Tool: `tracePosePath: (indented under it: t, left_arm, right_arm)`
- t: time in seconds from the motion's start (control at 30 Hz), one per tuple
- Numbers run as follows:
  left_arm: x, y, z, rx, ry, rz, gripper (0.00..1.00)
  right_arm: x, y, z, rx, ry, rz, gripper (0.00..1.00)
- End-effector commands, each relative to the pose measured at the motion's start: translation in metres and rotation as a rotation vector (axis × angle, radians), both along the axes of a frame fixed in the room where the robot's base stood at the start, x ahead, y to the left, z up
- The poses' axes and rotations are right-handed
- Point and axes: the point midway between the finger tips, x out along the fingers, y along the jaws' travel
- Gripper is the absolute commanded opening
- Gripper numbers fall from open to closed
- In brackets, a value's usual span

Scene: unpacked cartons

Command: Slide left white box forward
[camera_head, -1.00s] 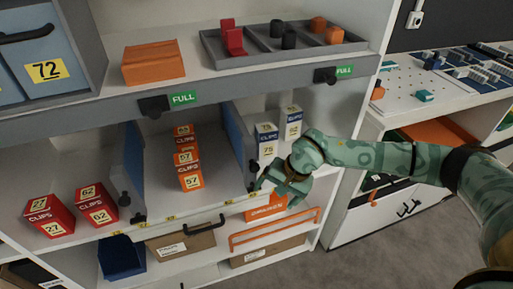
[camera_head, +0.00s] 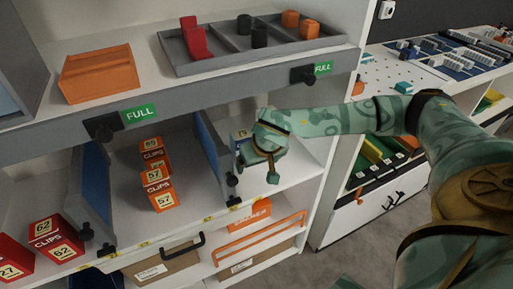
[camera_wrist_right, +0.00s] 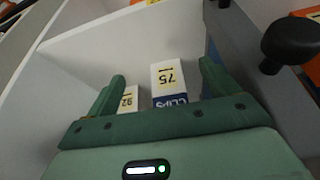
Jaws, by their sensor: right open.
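The left white box (camera_wrist_right: 168,76), marked 75 with a blue CLIPS band, stands on the middle shelf. In the head view only a small part of it (camera_head: 241,134) shows behind my right gripper (camera_head: 257,168). A second white box (camera_wrist_right: 128,99), which seems to read 92, is partly covered by a finger in the wrist view and hidden in the head view. My right gripper is open. In the wrist view, box 75 appears between its fingers, beyond the palm; I cannot tell whether they touch. My left gripper is out of view.
A blue-grey divider (camera_head: 211,148) with a black knob stands left of the white boxes. Above is a shelf edge with green FULL labels (camera_head: 138,114). An orange-railed rack is below.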

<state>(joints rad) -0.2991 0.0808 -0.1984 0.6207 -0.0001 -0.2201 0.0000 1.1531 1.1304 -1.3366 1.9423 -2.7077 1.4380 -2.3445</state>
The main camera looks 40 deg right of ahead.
Motion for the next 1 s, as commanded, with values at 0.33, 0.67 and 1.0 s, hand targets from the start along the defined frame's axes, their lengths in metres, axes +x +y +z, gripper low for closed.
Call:
tracePosePath:
  t: [0.33,0.67,1.0]
  left_arm:
    - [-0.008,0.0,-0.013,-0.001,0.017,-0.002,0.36]
    - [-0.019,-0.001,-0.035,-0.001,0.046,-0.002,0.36]
    - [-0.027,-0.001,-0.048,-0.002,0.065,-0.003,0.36]
  right_arm:
    - [0.035,-0.01,-0.004,0.001,0.001,-0.003,0.87]
    - [0.096,-0.028,-0.005,0.002,0.002,-0.003,0.87]
    - [0.119,-0.035,-0.013,0.002,0.003,-0.001,0.87]
